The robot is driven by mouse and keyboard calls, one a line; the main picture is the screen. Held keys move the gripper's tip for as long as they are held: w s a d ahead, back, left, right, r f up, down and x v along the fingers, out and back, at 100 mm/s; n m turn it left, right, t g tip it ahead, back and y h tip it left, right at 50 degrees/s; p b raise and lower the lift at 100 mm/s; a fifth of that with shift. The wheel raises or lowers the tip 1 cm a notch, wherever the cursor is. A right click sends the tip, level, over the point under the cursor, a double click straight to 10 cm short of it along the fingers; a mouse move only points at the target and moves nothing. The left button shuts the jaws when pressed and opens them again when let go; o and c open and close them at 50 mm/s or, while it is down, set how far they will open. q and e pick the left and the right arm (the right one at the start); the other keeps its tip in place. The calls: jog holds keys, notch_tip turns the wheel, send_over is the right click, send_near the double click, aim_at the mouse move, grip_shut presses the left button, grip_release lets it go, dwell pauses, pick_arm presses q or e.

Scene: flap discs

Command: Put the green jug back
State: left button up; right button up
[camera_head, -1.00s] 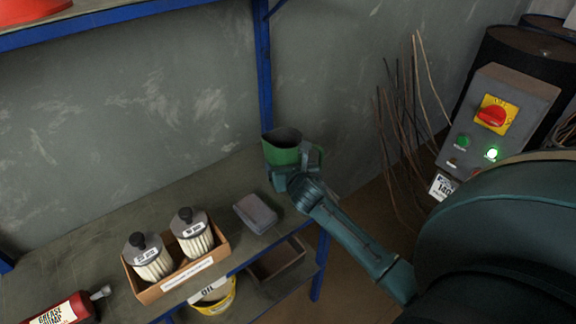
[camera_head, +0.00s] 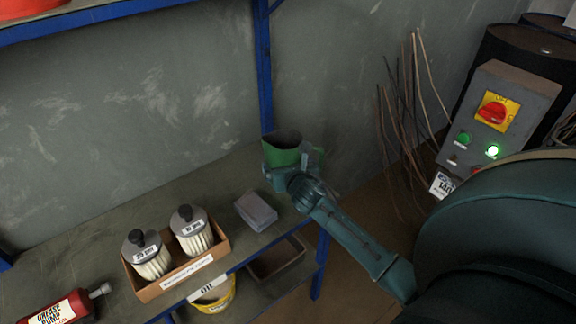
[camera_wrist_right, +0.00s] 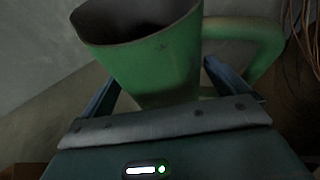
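The green jug (camera_head: 284,155) stands upright at the right rear of the workbench, near the blue post, its dark opening upward. In the right wrist view the jug (camera_wrist_right: 160,65) fills the space ahead of the palm, its handle (camera_wrist_right: 262,40) to the right. My right gripper (camera_head: 290,172) is low at the jug, one finger on each side, the right finger between body and handle. The jug's body hides the fingertips, so I cannot tell whether they press on it. The jug's base is hidden behind the gripper. My left gripper is not in view.
The workbench (camera_head: 75,240) holds a grey block (camera_head: 256,211), a cardboard box (camera_head: 180,282) with two filters, and a red grease pump (camera_head: 62,308). A yellow bucket (camera_head: 215,298) and a tray (camera_head: 277,260) sit below. A control box (camera_head: 500,115) stands at right.

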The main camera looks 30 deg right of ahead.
jog(key=shift+f, duration=0.15)
jog(key=shift+s, duration=0.15)
pick_arm(q)
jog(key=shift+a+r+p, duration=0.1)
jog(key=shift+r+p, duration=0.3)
jog(key=shift+p, duration=0.35)
pick_arm(e)
jog(key=v, duration=1.3)
pick_arm(q)
jog(key=p, duration=0.1)
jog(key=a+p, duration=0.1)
jog(key=p, duration=0.1)
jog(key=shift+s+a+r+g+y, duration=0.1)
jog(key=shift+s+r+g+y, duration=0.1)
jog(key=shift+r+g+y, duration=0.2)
pick_arm(e)
jog(key=s+a+f+m+y, duration=0.2)
jog(key=s+a+m, duration=0.2)
jog(key=m, duration=0.5)
jog(key=s+a+f+m+g+y, duration=0.1)
jog(key=s+a+m, duration=0.4)
jog(key=m, duration=0.5)
jog(key=s+a+f+m+g+y, duration=0.1)
jog(key=s+a+f+m+y, duration=0.3)
jog(key=a+m, duration=0.3)
jog(key=m, duration=0.3)
jog(key=shift+s+a+y, duration=0.2)
jog(key=shift+s+y, duration=0.1)
jog(key=shift+y, duration=0.1)
